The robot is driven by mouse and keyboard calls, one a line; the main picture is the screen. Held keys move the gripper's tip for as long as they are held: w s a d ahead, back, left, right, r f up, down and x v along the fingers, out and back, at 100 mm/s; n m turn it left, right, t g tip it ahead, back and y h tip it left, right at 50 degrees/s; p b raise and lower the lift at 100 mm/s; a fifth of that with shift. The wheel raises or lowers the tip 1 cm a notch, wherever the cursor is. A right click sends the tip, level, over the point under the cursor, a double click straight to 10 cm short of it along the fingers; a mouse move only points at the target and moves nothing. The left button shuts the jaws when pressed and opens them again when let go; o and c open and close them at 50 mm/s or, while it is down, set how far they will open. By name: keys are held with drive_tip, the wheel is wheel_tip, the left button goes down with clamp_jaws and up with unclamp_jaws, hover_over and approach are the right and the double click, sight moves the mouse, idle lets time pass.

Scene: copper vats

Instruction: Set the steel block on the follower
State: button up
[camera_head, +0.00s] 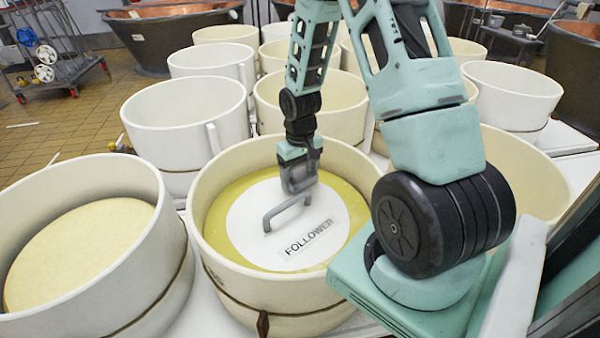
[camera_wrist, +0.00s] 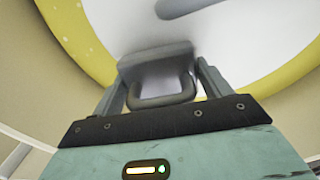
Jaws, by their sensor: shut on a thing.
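The follower (camera_head: 246,228) is a white disc with a black FOLLOWER label and a grey bar handle (camera_head: 287,212). It lies inside a cream tub, with a yellow ring around it, and its white face also shows in the wrist view (camera_wrist: 120,22). My gripper (camera_head: 298,168) is shut on the grey steel block (camera_head: 299,184), over the far part of the follower, behind its handle. In the wrist view the block (camera_wrist: 155,58) and its loop handle sit between my fingers (camera_wrist: 163,85). I cannot tell whether the block touches the follower.
The cream tub's rim (camera_head: 208,185) rises around the follower. A tub with a pale yellow round top (camera_head: 80,250) stands at the left. Several more cream tubs stand close behind. Copper vats (camera_head: 170,30) and a wheeled trolley (camera_head: 50,55) are at the back.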

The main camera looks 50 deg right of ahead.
drive_tip(key=shift+f+b, duration=0.55)
drive_tip(key=shift+f, duration=0.3)
idle(1.1)
drive_tip(key=o, duration=2)
drive_tip(key=shift+c, duration=0.2)
wheel_tip(320, 180, up, 18)
drive_tip(key=p, duration=0.2)
drive_tip(key=shift+f, duration=0.25)
drive_tip(key=s+a+r+n+p, duration=0.1)
drive_tip(key=a+r+n+p, duration=0.15)
drive_tip(key=a, duration=0.65)
drive_tip(key=s+a+r+n+p, duration=0.1)
drive_tip(key=a+r+n, duration=0.15)
drive_tip(key=a, duration=0.75)
drive_tip(key=s+a+r+n+p, duration=0.1)
drive_tip(key=s+a+r+n, duration=0.1)
drive_tip(key=s+a, duration=0.5)
drive_tip(key=s+a+r+n+p, duration=0.1)
drive_tip(key=s+a+r+n, duration=0.1)
drive_tip(key=s+a, duration=0.6)
drive_tip(key=shift+s+n+y+p, duration=0.35)
drive_tip(key=shift+s+n, duration=0.35)
drive_tip(key=shift+s, duration=0.2)
